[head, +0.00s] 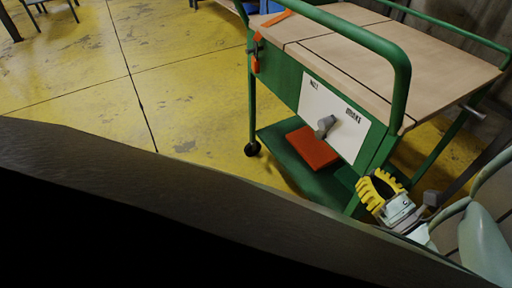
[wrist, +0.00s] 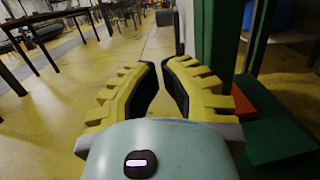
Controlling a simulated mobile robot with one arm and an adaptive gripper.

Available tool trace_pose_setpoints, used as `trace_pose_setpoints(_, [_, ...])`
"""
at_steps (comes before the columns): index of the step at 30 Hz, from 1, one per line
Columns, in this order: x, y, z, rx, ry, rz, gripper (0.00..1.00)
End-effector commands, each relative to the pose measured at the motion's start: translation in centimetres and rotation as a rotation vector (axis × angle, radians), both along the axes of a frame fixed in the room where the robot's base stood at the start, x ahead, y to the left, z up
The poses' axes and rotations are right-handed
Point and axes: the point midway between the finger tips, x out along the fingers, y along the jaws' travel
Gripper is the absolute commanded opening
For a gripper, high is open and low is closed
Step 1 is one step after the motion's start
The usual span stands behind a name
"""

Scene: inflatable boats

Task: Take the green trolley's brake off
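The green trolley (head: 403,62) stands at the right, with a wooden top and a green push handle. A white panel (head: 312,98) on its near end carries two dark labels, small and hard to read. A grey knob (head: 326,124) is mounted on the panel between and below the labels. My gripper (head: 376,187), with yellow ribbed fingers, is below and to the right of the knob, apart from it. In the wrist view the fingers (wrist: 163,85) have an empty gap between them. That view shows a green trolley post (wrist: 215,40) to their right; the knob is out of view.
A red-orange flat block (head: 312,147) lies on the trolley's lower shelf (head: 283,156). An orange-handled tool (head: 256,62) hangs at its left corner. A pale green curved object (head: 484,240) is at the lower right.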

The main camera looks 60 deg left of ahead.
Motion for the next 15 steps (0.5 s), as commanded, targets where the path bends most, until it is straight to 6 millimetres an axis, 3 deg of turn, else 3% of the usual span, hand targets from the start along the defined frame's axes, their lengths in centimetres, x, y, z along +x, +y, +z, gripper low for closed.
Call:
trace_pose_setpoints(5, [0.0, 0.7, -0.1, 0.002, 0.000, 0.002, 0.00])
trace_pose_setpoints(15, [0.3, 4.9, 0.2, 0.002, -0.001, 0.002, 0.00])
